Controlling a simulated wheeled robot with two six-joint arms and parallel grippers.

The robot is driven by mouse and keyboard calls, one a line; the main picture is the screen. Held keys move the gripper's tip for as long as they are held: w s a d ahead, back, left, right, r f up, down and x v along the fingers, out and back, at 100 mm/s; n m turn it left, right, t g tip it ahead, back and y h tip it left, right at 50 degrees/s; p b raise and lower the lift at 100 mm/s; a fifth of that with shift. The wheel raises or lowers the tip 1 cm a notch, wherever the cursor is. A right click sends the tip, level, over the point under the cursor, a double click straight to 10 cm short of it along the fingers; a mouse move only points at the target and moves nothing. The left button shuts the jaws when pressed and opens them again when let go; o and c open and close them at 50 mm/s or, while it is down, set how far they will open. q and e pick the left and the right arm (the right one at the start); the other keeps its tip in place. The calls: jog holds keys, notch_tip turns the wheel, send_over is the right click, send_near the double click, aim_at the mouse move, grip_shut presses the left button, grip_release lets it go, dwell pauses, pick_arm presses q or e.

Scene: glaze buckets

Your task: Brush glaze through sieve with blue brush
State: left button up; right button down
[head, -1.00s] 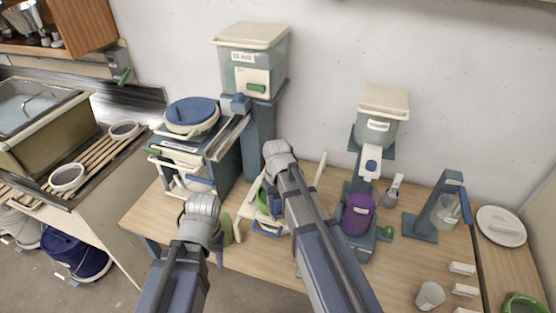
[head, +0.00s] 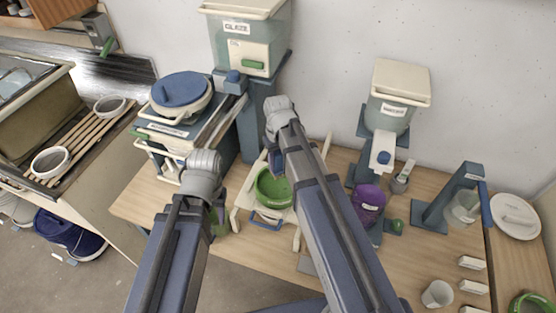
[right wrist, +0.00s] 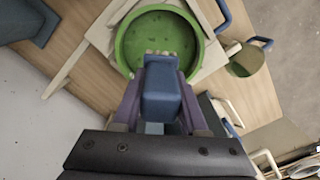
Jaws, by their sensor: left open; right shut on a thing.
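The green sieve (head: 272,186) is a round, bright green ring on a cream frame on the wooden table; it fills the top of the right wrist view (right wrist: 119,50). My right gripper (right wrist: 160,72) is shut on the blue brush (right wrist: 160,95). The brush's pale bristle end shows at the sieve's near inner edge; I cannot tell whether it touches the mesh. In the head view my right arm hides the brush's lower part. My left gripper (head: 218,196) is open, left of the sieve, beside a green container (head: 221,226) at the table's front; its fingertips are partly hidden.
A glaze tank (head: 250,50) stands behind on a blue stand. A blue-lidded bucket (head: 181,92) stands back left. A purple container (head: 369,200), a white cup (head: 437,294) and a second tank (head: 395,95) are to the right.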

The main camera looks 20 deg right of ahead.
jog(key=shift+w+f+b, duration=0.1)
jog(key=shift+f+b, duration=0.4)
jog(key=shift+f, duration=0.2)
notch_tip(320, 180, down, 7)
jog(key=b, duration=0.7)
jog(key=shift+f, duration=0.2)
jog(key=shift+f+b, duration=0.35)
jog(key=shift+b, duration=0.25)
jog(key=shift+s, duration=0.2)
jog(key=shift+s+d, duration=0.25)
jog(key=shift+d, duration=0.1)
jog(key=shift+s+d, duration=0.4)
jog(key=shift+d, duration=0.2)
jog(key=shift+s+d, duration=0.35)
jog(key=shift+d, duration=0.2)
jog(key=shift+f, duration=0.1)
